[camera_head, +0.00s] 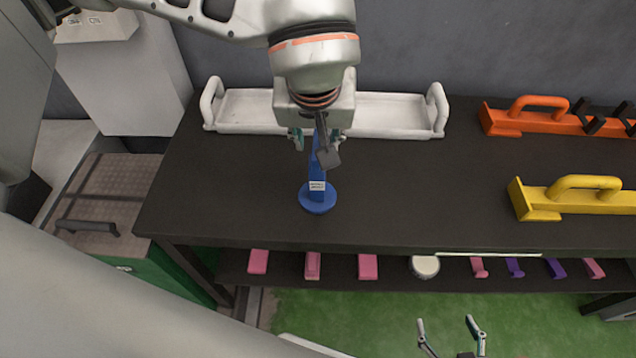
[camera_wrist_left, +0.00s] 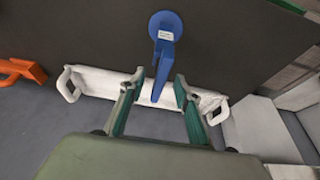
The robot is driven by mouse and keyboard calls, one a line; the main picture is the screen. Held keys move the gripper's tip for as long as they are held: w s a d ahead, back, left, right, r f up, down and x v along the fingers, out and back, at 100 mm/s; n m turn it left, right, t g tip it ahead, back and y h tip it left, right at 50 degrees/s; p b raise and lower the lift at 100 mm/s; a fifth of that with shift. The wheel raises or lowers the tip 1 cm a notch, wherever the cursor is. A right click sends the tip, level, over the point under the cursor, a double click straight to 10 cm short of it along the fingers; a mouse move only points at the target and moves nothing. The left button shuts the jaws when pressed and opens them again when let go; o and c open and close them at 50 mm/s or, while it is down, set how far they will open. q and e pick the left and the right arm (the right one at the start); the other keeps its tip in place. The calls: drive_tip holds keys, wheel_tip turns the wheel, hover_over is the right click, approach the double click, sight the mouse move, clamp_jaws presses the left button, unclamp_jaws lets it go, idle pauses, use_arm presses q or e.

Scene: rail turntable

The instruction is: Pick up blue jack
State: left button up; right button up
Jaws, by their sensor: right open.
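The blue jack (camera_head: 317,199) stands upright on its round base on the dark table, with a small white label on its post. In the left wrist view the blue jack (camera_wrist_left: 166,28) reaches down the picture, its narrow end lying between the fingers. My left gripper (camera_head: 317,140) is over the jack's upper part, its fingers spread on either side. In the left wrist view both fingers of that gripper (camera_wrist_left: 156,90) show gaps to the jack. The jack's top is partly hidden by the gripper in the head view. My right gripper (camera_head: 449,333) is open and empty at the bottom.
A white handled tray (camera_head: 240,108) lies behind the jack. An orange handled holder (camera_head: 545,122) and a yellow one (camera_head: 545,200) stand at right. Several pink and purple pieces (camera_head: 368,267) and a white round object (camera_head: 425,266) are on the lower shelf. The tabletop around the jack is clear.

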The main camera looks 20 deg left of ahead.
use_arm(q)
drive_tip(key=shift+w+f, duration=0.25)
drive_tip(key=shift+f, duration=0.2)
clamp_jaws()
drive_tip(key=shift+r, duration=0.1)
